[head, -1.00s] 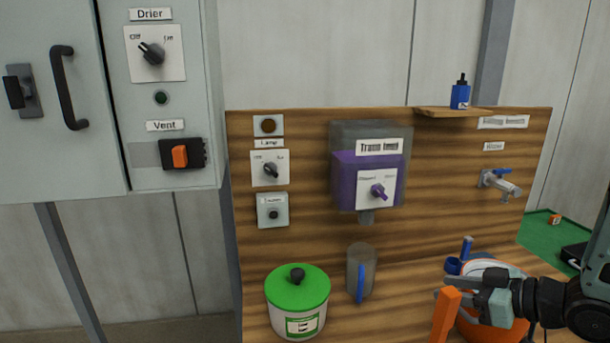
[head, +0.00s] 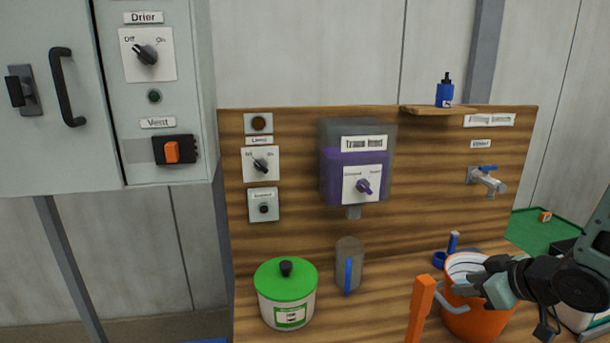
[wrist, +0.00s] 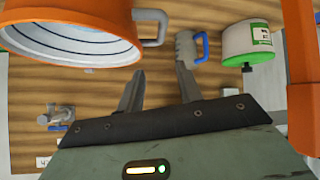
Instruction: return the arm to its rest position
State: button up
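My gripper (head: 478,288) is at the lower right of the head view, in front of the orange bucket (head: 470,318). In the wrist view my gripper (wrist: 158,82) has its two grey fingers apart, with only the wooden board behind the gap. It holds nothing. The bucket (wrist: 75,50) fills the upper left of the wrist view, with its grey handle close to the fingers. It cannot be told whether the gripper touches it. Part of my arm runs off the right edge of the head view.
An orange post (head: 421,305) stands left of the bucket, near the gripper. A clear jug (head: 348,268) with a blue handle and a green-lidded tub (head: 286,300) stand on the bench. A tap (head: 486,180) and a purple tank (head: 350,190) are on the board. A bottle (head: 444,95) stands on the shelf.

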jog(key=s+r+m+g+h, duration=0.4)
jog(key=s+m+g, duration=0.2)
jog(key=s, duration=0.5)
jog(key=s+a+f+n+g+b, duration=0.1)
jog(key=s+a+f+n+b, duration=0.2)
jog(key=s+a, duration=0.4)
jog(key=s+a+f+n+g+b, duration=0.2)
jog(key=s+a+f+n+b, duration=0.2)
jog(key=s+a+b, duration=0.3)
jog(key=a, duration=0.4)
jog(key=shift+s+a+f+y, duration=0.25)
jog(key=shift+s+f+y, duration=0.05)
jog(key=shift+s+f, duration=0.1)
